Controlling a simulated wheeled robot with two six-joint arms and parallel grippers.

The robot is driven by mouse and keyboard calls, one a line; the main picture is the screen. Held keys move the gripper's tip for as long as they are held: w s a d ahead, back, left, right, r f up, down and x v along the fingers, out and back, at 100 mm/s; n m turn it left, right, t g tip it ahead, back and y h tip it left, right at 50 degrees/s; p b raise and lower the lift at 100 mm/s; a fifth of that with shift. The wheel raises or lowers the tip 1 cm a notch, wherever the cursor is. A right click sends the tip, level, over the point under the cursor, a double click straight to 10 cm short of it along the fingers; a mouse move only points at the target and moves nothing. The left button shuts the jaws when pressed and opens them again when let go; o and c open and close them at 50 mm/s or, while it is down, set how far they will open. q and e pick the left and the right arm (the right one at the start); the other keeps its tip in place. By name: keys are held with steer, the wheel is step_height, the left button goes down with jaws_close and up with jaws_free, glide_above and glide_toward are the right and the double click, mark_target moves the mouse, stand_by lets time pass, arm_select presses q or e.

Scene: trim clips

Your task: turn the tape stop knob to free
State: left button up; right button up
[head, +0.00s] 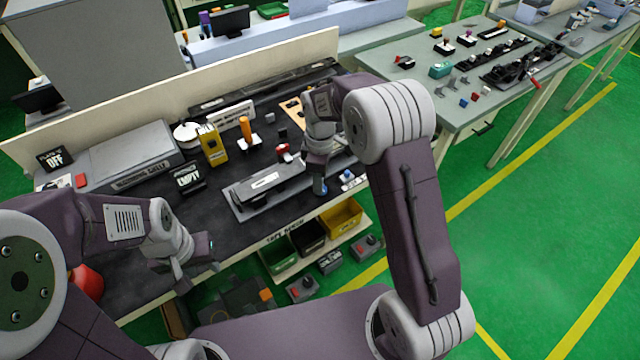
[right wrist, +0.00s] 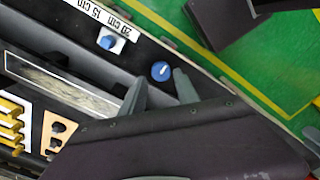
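A round blue knob (right wrist: 161,71) with a white pointer line sits on the dark bench edge in the right wrist view. A second blue knob (right wrist: 110,42) on a white base sits beside a label reading 20 cm and 15 cm. No label names the tape stop. My right gripper (right wrist: 159,82) is open and empty, its fingertips apart on either side of the round knob; I cannot tell whether they touch it. The round knob also shows in the head view (head: 320,189), just under the right fingers. My left gripper (head: 198,268) is open and empty at the bench's left front.
A grey fixture (head: 240,207) lies left of the right gripper. Green, black and yellow bins (head: 342,215) hang below the front edge.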

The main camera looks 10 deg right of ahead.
steer(key=shift+s+d+f, duration=0.1)
steer(key=shift+s+f, duration=0.1)
steer(key=shift+f, duration=0.4)
steer(key=shift+s+d+f, duration=0.1)
steer(key=shift+s+f, duration=0.05)
steer(key=shift+f, duration=0.4)
arm_select(q)
steer(key=shift+s, duration=0.15)
arm_select(e)
steer(key=shift+w+a, duration=0.1)
steer(key=shift+w, duration=0.05)
jaws_close()
arm_select(q)
steer(key=shift+d, duration=0.1)
steer(key=shift+r, duration=0.2)
